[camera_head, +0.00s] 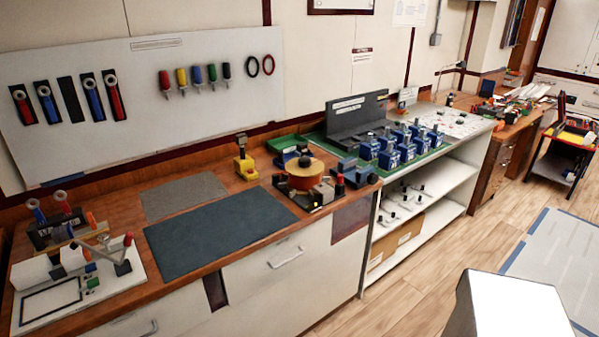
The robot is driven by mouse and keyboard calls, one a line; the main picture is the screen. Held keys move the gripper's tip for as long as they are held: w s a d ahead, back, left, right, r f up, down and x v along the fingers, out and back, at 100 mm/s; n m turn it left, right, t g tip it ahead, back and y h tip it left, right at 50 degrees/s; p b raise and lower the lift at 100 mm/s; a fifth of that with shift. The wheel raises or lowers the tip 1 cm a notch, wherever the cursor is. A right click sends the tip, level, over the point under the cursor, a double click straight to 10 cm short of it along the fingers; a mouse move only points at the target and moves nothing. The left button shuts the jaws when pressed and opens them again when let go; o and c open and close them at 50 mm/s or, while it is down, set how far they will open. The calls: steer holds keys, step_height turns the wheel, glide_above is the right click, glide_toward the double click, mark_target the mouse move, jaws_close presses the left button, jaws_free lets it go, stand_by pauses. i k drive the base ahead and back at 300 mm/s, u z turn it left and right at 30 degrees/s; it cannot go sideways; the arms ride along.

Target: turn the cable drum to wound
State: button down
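The cable drum (305,177) appears to be the orange-brown round drum on the wooden bench, near the middle of the view. It has a lighter flat top with a small black knob on it. It sits in or on a dark base with small fittings at its front right. The drum's winding state cannot be read at this size. My gripper is not in view.
A dark mat (215,228) and a grey mat (183,196) lie left of the drum. Blue breakers (390,153) stand on a green mat to the right. A white board (45,305) with levers is far left. Wooden floor (410,280) is open in front.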

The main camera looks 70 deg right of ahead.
mark_target(304, 173)
steer(key=u, duration=0.35)
steer(key=k, duration=1.85)
steer(key=z, duration=0.95)
steer(key=i, duration=1)
steer(key=u, duration=0.1)
